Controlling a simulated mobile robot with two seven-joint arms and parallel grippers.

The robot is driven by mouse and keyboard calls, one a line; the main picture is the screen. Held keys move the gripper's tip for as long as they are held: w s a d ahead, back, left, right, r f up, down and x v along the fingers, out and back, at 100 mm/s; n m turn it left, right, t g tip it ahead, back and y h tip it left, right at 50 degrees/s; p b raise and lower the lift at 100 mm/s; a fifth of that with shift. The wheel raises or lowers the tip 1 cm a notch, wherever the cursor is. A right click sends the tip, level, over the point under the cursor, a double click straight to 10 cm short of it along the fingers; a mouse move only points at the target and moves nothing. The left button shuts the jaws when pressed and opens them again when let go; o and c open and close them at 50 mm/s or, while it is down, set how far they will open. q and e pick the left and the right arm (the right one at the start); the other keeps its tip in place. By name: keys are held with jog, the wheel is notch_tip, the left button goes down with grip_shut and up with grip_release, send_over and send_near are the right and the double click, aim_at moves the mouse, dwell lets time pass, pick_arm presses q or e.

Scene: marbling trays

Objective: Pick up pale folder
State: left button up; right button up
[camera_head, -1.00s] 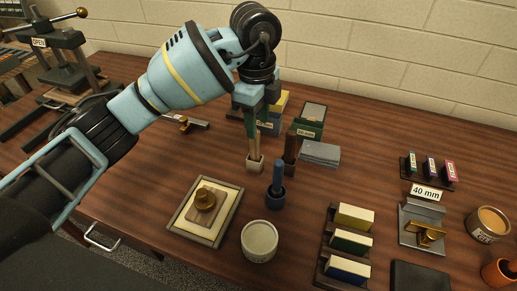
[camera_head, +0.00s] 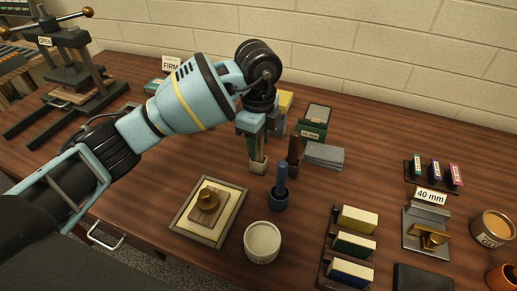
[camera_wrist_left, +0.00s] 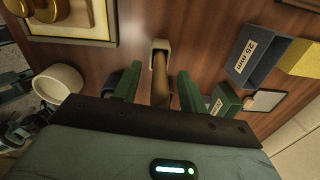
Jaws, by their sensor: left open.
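The pale folder (camera_wrist_left: 160,82) is a tan stick standing upright in a small light holder (camera_head: 258,166); the holder also shows in the left wrist view (camera_wrist_left: 160,46). My left gripper (camera_head: 258,147) points down over it. Its two green fingers are open, one on each side of the folder, with visible gaps in the left wrist view. The folder's upper end is hidden by the gripper. My right gripper is not in view.
A dark brown upright tool (camera_head: 294,150) stands close right of the gripper. A blue tool in a dark blue holder (camera_head: 278,200) stands in front. Boxes, including a green one (camera_head: 312,130), are behind. A framed tray (camera_head: 181,219) and white cup (camera_head: 262,243) are nearer.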

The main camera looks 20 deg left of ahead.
pick_arm(q)
jog(key=shift+f, duration=0.8)
grip_shut()
notch_tip(320, 180, up, 10)
jog(key=shift+p, duration=0.35)
jog(key=shift+a, duration=0.15)
